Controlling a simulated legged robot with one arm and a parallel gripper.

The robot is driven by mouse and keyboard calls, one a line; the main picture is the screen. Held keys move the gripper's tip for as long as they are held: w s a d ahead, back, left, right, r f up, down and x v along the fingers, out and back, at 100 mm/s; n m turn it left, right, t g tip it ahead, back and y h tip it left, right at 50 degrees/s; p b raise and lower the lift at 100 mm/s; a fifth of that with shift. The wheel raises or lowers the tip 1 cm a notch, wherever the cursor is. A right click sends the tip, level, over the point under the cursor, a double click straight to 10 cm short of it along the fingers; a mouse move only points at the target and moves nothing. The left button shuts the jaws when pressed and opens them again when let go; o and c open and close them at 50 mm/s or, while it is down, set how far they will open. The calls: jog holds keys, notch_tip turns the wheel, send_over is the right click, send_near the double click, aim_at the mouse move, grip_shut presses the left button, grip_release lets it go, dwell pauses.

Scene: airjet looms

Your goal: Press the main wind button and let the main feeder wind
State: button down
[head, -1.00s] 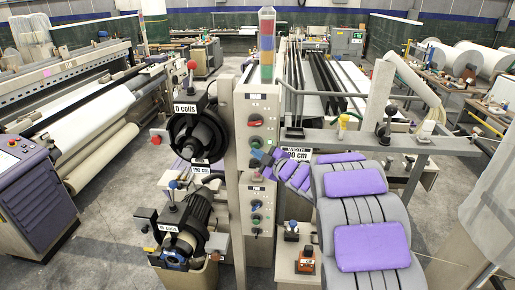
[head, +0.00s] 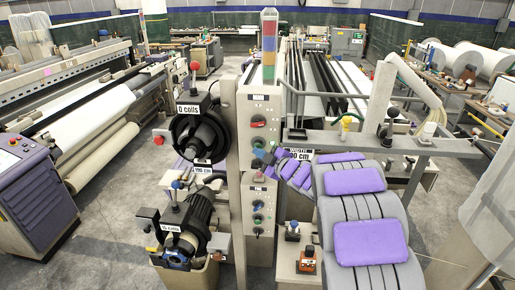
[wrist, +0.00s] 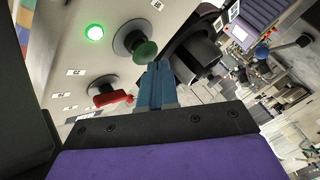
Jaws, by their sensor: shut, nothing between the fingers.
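The control panel (head: 262,107) stands upright in the middle of the head view. The upper feeder (head: 203,137) to its left has a label reading "0 coils". The lower feeder (head: 190,218) has a label (head: 170,228) that seems to read "15 coils". My gripper (head: 270,159) is at the panel's right side; it is shut and empty. In the wrist view its blue fingertips (wrist: 157,66) are right by a green button (wrist: 146,51); I cannot tell whether they touch. A green lamp (wrist: 95,32) is lit beside that button. A red knob (wrist: 112,97) is lower left.
A stack light (head: 269,45) tops the panel. A grey rail (head: 390,142) runs at the right behind my arm. Open floor (head: 110,240) lies at the left.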

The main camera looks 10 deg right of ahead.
jog(key=shift+a, duration=0.25)
jog(key=shift+d, duration=0.1)
jog(key=shift+w+d, duration=0.15)
jog(key=shift+d, duration=0.3)
jog(key=shift+w+a, duration=0.15)
jog(key=shift+w, duration=0.1)
jog(key=shift+s, duration=0.1)
dwell(0.4)
jog(key=shift+s+a+b, duration=0.3)
jog(key=shift+s+a, duration=0.15)
jog(key=shift+s, duration=0.3)
